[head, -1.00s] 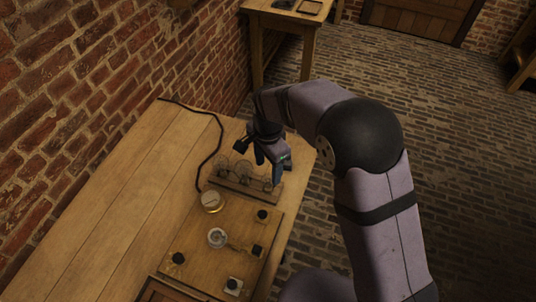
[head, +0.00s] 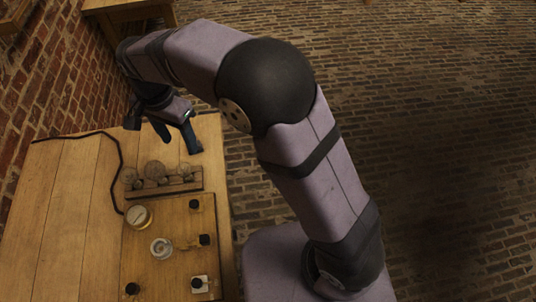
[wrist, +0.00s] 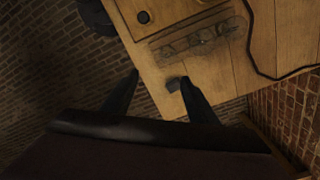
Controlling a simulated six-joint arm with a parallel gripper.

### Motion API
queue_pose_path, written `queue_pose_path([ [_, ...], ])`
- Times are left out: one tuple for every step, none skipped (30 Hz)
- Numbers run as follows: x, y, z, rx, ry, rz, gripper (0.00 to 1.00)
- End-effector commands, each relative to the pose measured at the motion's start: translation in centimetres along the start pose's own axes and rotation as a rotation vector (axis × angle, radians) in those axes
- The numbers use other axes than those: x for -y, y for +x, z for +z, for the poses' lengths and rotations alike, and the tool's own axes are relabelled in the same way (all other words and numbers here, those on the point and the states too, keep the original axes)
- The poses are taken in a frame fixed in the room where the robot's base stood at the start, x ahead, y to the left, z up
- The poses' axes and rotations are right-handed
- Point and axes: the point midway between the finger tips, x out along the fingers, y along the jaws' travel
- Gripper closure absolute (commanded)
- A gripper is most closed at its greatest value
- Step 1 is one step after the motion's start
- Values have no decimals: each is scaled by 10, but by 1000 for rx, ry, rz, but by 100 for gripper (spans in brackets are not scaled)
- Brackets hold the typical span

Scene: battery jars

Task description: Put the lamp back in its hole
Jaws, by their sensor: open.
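A narrow wooden rack (head: 190,187) stands on the table and carries several round clear glass lamps (head: 155,170). The rack (wrist: 153,38) also shows at the top of the wrist view. Which lamp is out of its hole I cannot tell. My gripper (head: 178,143) is open and empty, beyond the rack near the table's far edge. In the wrist view its fingers (wrist: 160,77) are spread, apart from the rack.
A wooden board (head: 180,225) with several black knobs, a round brass-rimmed piece (head: 138,216) and a pale ring (head: 161,248) lies in front of the rack. A black cable (head: 121,170) curves along its left. A brick wall (head: 70,60) rises at left.

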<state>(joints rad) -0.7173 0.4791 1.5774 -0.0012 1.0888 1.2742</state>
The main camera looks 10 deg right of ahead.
Motion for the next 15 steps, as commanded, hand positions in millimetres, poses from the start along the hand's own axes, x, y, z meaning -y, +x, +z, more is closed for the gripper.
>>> queue_pose_path([
  [-14,-1,-13,0,-14,1,47],
  [-24,-1,-20,0,-28,0,47],
  [-38,-1,-31,0,-53,0,47],
  [-51,0,-39,0,-72,0,47],
  [-64,1,-46,0,-95,0,47],
  [-84,2,-56,0,-126,-1,47],
  [-100,3,-63,0,-151,-1,47],
  [-116,4,-68,-1,-177,-2,47],
  [-138,7,-75,-1,-212,-3,47],
  [-154,8,-78,-1,-239,-3,47],
  [-170,11,-80,-2,-266,-4,47],
  [-191,14,-82,-2,-301,-4,47],
  [-206,16,-82,-3,-327,-4,47],
  [-220,19,-82,-3,-352,-4,47],
  [-238,22,-80,-3,-383,-4,47],
])
